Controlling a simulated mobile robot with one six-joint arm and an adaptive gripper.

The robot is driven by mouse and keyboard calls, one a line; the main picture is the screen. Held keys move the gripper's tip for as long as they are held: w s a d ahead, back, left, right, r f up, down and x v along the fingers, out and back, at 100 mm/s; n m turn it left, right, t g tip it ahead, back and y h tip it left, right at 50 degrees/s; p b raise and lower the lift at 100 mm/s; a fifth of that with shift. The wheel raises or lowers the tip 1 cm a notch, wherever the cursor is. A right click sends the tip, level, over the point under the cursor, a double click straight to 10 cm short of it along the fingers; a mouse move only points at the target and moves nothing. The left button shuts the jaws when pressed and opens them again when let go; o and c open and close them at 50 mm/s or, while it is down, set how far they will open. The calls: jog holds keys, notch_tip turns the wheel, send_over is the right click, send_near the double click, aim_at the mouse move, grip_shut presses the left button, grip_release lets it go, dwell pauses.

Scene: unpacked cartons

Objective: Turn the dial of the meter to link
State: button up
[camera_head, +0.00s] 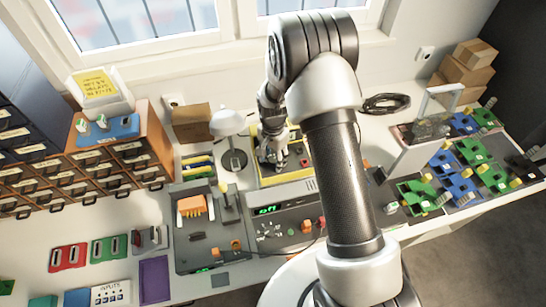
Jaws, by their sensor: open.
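A dark bench unit with a small green display (267,210) stands on the table in the middle; the display seems to read "off". Behind it is a yellow-edged device (262,178) with a dark face, which may be the meter. My gripper (279,163) is over this device, pointing down, with its fingers near the face. The gripper and arm hide much of the face. I cannot make out the dial or any "link" mark, nor tell whether the fingers touch anything. Nothing is seen held in the gripper.
A white lamp-like object (228,124) stands close left of the gripper. A dark tray with an orange part (192,206) is at front left, wooden drawers (116,163) farther left.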

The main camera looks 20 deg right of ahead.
notch_tip(320, 180, up, 12)
dwell(0.6)
dwell(0.4)
notch_tip(320, 180, up, 8)
jog(key=r+n+t, duration=0.1)
jog(key=n, duration=0.1)
send_over(273, 160)
jog(key=s, duration=0.3)
jog(key=s+r+n+t, duration=0.1)
jog(key=s+r+n, duration=0.2)
jog(key=s+r, duration=0.5)
jog(key=s+r+n+t, duration=0.1)
jog(key=s+r+n, duration=0.1)
jog(key=s, duration=0.6)
jog(key=s+r+n+t, duration=0.1)
jog(key=s+r+n, duration=0.1)
jog(key=s, duration=0.6)
jog(key=shift+s+r+n+t, duration=0.25)
jog(key=shift+r+n+t, duration=0.1)
jog(key=shift+n, duration=0.45)
